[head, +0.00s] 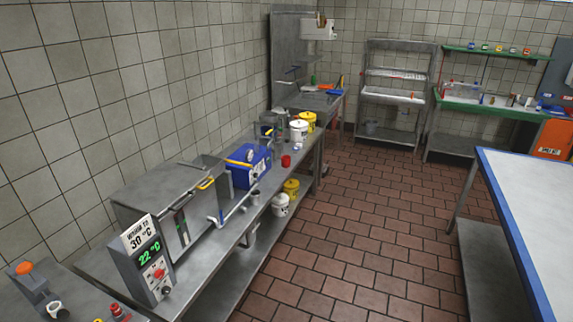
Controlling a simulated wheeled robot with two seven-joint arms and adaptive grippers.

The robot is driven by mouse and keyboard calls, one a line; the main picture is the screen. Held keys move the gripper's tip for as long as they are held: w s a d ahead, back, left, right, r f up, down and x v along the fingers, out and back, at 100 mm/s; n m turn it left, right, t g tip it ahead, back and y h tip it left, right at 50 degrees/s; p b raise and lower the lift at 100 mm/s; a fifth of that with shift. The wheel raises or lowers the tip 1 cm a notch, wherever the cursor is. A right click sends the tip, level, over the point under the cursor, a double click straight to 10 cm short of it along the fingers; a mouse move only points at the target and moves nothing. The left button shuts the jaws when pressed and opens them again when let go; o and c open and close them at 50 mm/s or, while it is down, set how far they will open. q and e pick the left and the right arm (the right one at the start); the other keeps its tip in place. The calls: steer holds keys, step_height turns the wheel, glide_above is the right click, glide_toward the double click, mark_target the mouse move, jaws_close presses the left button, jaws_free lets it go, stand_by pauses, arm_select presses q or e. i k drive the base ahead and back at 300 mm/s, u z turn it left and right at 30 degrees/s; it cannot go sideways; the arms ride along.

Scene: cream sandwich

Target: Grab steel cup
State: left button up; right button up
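A small dark grey, cup-like object (255,197) stands on the long steel counter (222,254), in front of the blue box. It may be the steel cup, but it is too small to be sure. Grey metal vessels (270,120) stand farther along the counter and are partly hidden behind one another. Neither of my grippers shows in the head view.
The counter also holds a steel machine (150,190) with a control display (146,256), a blue box (246,166), a red cup (286,160) and white and yellow buckets (299,131). A blue-edged table (530,200) stands right. The tiled floor (370,225) between is clear.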

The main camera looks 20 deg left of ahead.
mark_target(256, 198)
steer(key=u, duration=0.35)
steer(key=i, duration=1.65)
steer(key=u, duration=1.25)
steer(key=i, duration=1.05)
steer(key=u, duration=0.65)
